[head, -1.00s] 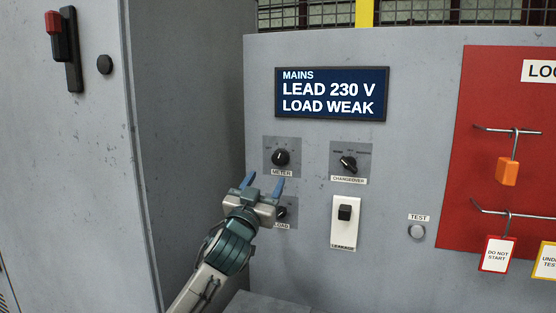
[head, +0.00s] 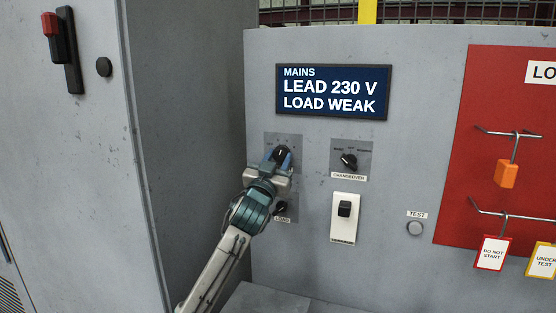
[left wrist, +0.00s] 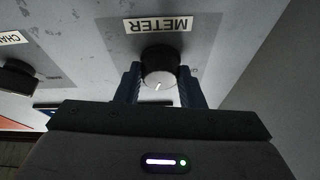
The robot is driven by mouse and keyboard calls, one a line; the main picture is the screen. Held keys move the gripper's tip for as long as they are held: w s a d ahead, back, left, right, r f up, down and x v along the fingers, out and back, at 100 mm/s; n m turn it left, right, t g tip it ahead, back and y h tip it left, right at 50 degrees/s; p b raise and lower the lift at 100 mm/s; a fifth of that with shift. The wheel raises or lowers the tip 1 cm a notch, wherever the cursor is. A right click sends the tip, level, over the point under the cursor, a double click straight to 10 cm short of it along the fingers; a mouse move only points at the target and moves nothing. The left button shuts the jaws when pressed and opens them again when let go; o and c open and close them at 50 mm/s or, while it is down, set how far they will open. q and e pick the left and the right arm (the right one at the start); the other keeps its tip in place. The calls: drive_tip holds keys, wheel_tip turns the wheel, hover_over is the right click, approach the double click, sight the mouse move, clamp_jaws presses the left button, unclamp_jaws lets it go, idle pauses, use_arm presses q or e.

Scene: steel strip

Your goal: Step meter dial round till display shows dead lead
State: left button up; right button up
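The meter dial (head: 282,152) is a round black knob on a darker grey plate. It also shows in the left wrist view (left wrist: 159,72), with a pale pointer mark, under the upside-down METER label (left wrist: 158,25). My left gripper (head: 280,158) is at the dial. In the left wrist view its fingers (left wrist: 160,84) stand apart, one on each side of the knob, with a small gap visible at the right finger; firm contact cannot be told. The display (head: 332,92) reads MAINS, LEAD 230 V, LOAD WEAK. My right gripper is not in view.
The load knob (head: 281,207) is just below my left gripper. To the right are the changeover knob (head: 349,161), the leakage switch (head: 344,210) and the test button (head: 415,228). A red board (head: 500,90) with hooks and tags is further right. A tall cabinet (head: 70,180) stands left.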

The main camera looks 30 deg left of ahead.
use_arm(q)
drive_tip(key=c, duration=0.4)
drive_tip(key=shift+r+m+h+p, duration=0.2)
drive_tip(key=shift+m+h+p, duration=0.4)
drive_tip(key=shift+m+p, duration=0.45)
drive_tip(key=m+h+p, duration=0.2)
drive_tip(key=m+p, duration=0.2)
drive_tip(key=m+h+p, duration=0.1)
drive_tip(key=m+p, duration=0.3)
drive_tip(key=p, duration=0.1)
drive_tip(key=shift+a+r+h, duration=0.1)
drive_tip(key=shift+a+h, duration=0.1)
drive_tip(key=shift+h, duration=0.2)
drive_tip(key=shift+f+m+g+h+p, duration=0.2)
drive_tip(key=shift+m+g+h+p, duration=0.15)
drive_tip(key=shift+m+p, duration=0.4)
drive_tip(key=o, duration=1)
drive_tip(key=shift+s, duration=0.1)
